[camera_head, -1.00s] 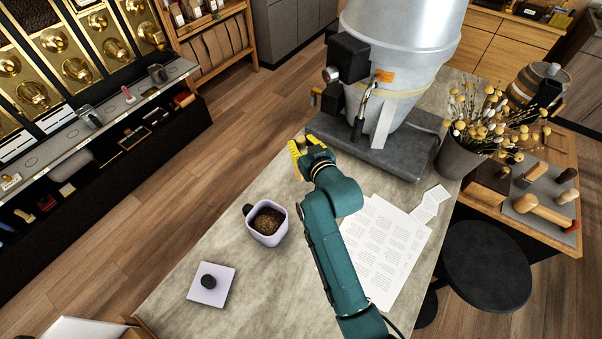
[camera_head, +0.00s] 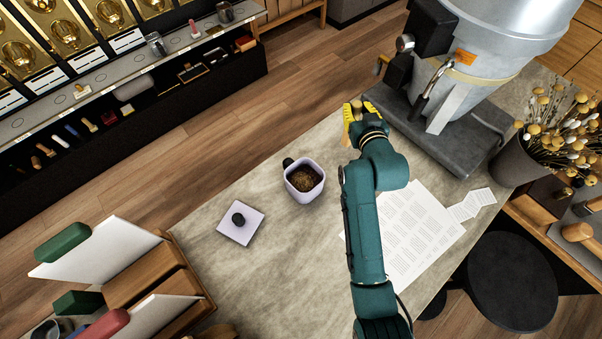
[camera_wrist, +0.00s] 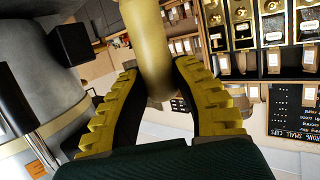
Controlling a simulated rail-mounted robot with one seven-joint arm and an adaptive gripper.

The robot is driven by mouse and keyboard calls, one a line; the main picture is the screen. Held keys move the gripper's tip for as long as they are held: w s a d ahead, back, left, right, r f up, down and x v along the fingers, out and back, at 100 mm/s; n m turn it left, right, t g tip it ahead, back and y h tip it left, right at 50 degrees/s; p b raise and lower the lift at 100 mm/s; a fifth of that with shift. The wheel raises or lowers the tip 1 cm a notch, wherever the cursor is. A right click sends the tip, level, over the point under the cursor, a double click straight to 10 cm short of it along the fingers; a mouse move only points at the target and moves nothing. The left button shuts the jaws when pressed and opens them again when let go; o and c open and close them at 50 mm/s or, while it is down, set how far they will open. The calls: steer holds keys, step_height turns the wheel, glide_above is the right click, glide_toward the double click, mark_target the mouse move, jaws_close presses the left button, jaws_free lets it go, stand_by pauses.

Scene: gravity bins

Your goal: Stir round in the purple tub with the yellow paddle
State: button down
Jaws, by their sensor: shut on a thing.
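The purple tub (camera_head: 292,187) is a pale lilac square tub with a dark handle knob on its side. It stands upright and open on the worktop, with brown grainy stuff (camera_head: 306,179) inside. My gripper (camera_head: 360,111) is beyond the tub and to its right, near the worktop's far edge. In the wrist view its yellow ribbed fingers (camera_wrist: 157,88) are shut on a thick yellow rod (camera_wrist: 150,45), which looks like part of the yellow paddle. The paddle's far end is not clear in either view. The paddle is apart from the tub.
A pale square lid (camera_head: 228,232) with a black knob lies left of the tub. Printed sheets (camera_head: 415,230) lie right of my arm. A big metal machine (camera_head: 470,85) on a grey base stands behind. Wooden dividers with boards (camera_head: 110,255) stand front left. The worktop in front is clear.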

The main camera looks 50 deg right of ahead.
steer(key=shift+w+a+f, duration=0.1)
steer(key=a+r+n+t+y+p, duration=0.1)
steer(key=a+r+n+y+p, duration=0.2)
steer(key=a+r+p, duration=0.2)
steer(key=w+a+r+n+t+y+p, duration=0.1)
steer(key=a+r+p, duration=0.4)
steer(key=a+p, duration=0.5)
steer(key=a+n+t+y, duration=0.1)
steer(key=a+n+y, duration=0.1)
steer(key=a, duration=0.1)
steer(key=shift+w+y, duration=0.2)
steer(key=shift+y, duration=0.2)
steer(key=shift+f+b, duration=0.1)
steer(key=shift+b, duration=0.2)
step_height(320, 180, down, 14)
steer(key=b, duration=1.3)
